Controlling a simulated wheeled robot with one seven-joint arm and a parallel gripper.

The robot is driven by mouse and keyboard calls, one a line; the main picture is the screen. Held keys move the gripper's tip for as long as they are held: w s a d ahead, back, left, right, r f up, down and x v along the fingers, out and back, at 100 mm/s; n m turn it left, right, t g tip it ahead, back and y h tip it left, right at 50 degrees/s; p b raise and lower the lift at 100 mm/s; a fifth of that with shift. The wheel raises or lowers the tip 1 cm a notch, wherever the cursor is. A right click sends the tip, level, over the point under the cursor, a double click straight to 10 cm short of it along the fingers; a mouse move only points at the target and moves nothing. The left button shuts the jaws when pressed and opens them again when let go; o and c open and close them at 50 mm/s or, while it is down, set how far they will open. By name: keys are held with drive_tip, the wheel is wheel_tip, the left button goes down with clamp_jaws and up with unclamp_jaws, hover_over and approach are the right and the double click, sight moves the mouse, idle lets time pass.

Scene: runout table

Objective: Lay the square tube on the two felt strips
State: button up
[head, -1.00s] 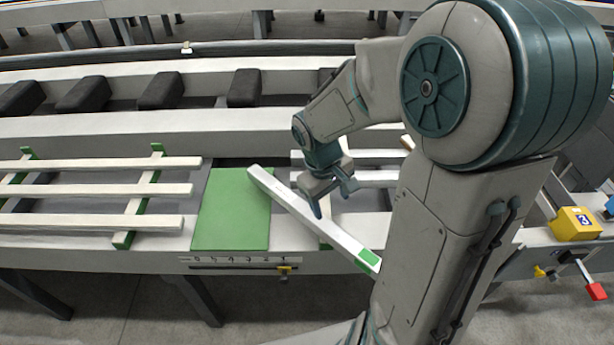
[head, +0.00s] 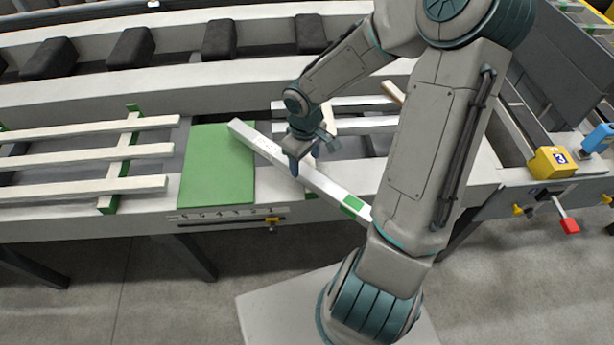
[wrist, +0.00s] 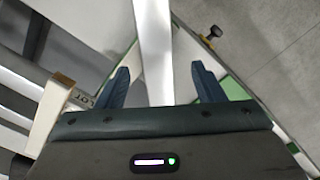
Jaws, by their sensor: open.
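The square tube (head: 285,162) is a long, pale bar with a green patch near its lower right end. In the head view it slants from over the green mat (head: 215,180) down to the right, past the table's front edge. My gripper (head: 303,162) is over its middle, pointing down. In the wrist view my gripper (wrist: 161,68) is open, with the tube (wrist: 154,40) running between its two dark fingers; contact cannot be told. At left, green strips (head: 107,204) lie under pale bars. Which strips are the two felt strips is unclear.
Several pale bars (head: 90,156) lie at left, and more lie behind my arm at right. Dark blocks (head: 130,47) line the back channel. A yellow box (head: 553,162) and a red-ended lever (head: 569,226) are at right. The green mat is mostly bare.

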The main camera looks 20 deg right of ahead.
sight(307, 171)
drive_tip(key=shift+d+f, duration=0.15)
drive_tip(key=shift+f, duration=1.2)
drive_tip(key=shift+d+f, duration=0.1)
drive_tip(key=shift+f, duration=1.25)
clamp_jaws()
